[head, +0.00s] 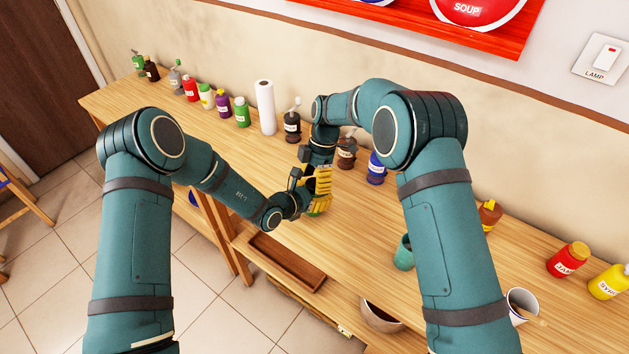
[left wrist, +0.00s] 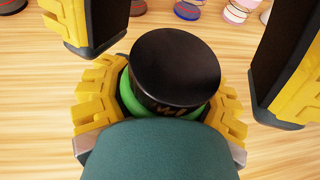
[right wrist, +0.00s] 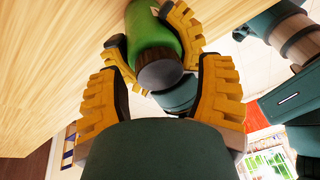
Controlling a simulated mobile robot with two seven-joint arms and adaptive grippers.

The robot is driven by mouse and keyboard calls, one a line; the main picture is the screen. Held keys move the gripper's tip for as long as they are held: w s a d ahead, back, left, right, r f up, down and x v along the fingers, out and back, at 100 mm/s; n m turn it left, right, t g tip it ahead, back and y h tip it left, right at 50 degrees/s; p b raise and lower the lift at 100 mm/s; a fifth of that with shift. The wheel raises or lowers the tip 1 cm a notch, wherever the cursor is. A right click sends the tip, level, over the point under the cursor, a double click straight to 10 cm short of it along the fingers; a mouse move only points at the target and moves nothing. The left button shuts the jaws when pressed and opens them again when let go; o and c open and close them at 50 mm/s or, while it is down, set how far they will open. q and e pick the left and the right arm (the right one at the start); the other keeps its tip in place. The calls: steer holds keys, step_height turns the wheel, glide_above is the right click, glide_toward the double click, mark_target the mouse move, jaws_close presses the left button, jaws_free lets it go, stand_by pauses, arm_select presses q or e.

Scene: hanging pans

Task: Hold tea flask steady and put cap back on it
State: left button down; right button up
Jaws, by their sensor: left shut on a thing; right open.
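My left gripper (left wrist: 168,85) is shut around the green tea flask (right wrist: 152,25), which sits over the wooden counter. The dark cap (left wrist: 174,68) is on top of the flask in the left wrist view, with a green rim showing at its left edge. I cannot tell how firmly it sits. The cap's dark end also shows in the right wrist view (right wrist: 160,68). My right gripper (head: 318,182) is open, its fingers apart on either side of the cap in the right wrist view. In the head view the yellow fingers hide most of the flask.
Several bottles and a paper roll (head: 265,107) line the wall. A teal cup (head: 404,254) stands right of the grippers. A wooden tray (head: 287,262) and a bowl (head: 380,318) are near the front edge. A mug (head: 521,303) and condiment bottles are at the right.

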step_height(320, 180, up, 4)
steer(key=shift+s+d+r, duration=0.1)
steer(key=shift+o, duration=1.4)
step_height(320, 180, up, 7)
steer(key=d+n+t, duration=0.1)
steer(key=n+t, duration=0.2)
steer(key=n, duration=0.2)
steer(key=shift+s+d, duration=0.15)
steer(key=shift+d, duration=0.25)
steer(key=f, duration=0.4)
steer(key=a+f, duration=0.1)
steer(key=f, duration=0.3)
steer(key=a+f, duration=0.1)
steer(key=f, duration=0.2)
steer(key=shift+f, duration=0.4)
